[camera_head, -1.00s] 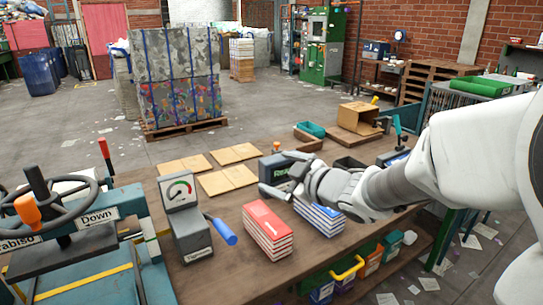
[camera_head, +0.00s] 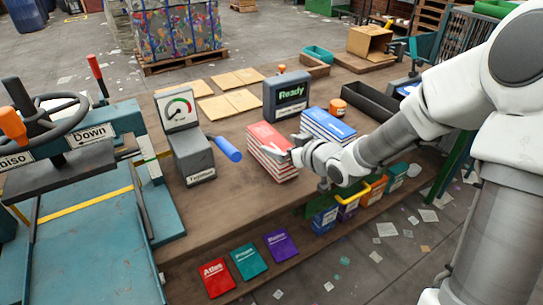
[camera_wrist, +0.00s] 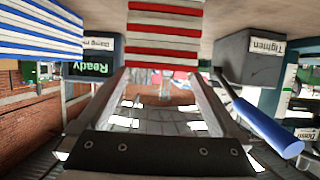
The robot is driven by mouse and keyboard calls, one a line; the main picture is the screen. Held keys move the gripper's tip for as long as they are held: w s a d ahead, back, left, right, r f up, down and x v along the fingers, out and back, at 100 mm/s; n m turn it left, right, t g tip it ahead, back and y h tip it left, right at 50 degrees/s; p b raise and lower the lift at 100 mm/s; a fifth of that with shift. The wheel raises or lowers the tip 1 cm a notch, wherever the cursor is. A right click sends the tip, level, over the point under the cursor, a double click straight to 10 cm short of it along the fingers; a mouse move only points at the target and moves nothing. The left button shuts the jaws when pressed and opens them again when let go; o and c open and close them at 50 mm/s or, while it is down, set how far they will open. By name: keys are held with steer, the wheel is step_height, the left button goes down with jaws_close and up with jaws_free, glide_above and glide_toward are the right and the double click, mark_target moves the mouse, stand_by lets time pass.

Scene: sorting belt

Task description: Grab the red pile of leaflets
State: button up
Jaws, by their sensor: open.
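The red pile of leaflets (camera_head: 266,136), a stack with red and white layered edges, stands on the wooden table (camera_head: 225,205). My gripper (camera_head: 284,150) is at the pile's near right side, with its fingers partly over that side in the head view. In the wrist view, which is upside down, the striped edges of the red pile (camera_wrist: 165,32) fill the top middle. My open fingers (camera_wrist: 157,74) point at it, one toward each side. I cannot tell whether they touch it.
A blue pile (camera_head: 329,124) stands close behind and right of the red one. A grey gauge box (camera_head: 190,155) with a blue handle (camera_head: 228,149) is to its left. The "Ready" display (camera_head: 287,96) stands behind. Flat cardboard sheets (camera_head: 230,104) lie farther back.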

mark_target(271, 139)
steer(key=b+x, duration=0.2)
steer(key=x, duration=0.4)
steer(key=shift+w, duration=0.25)
steer(key=shift+r, duration=0.1)
jaws_close()
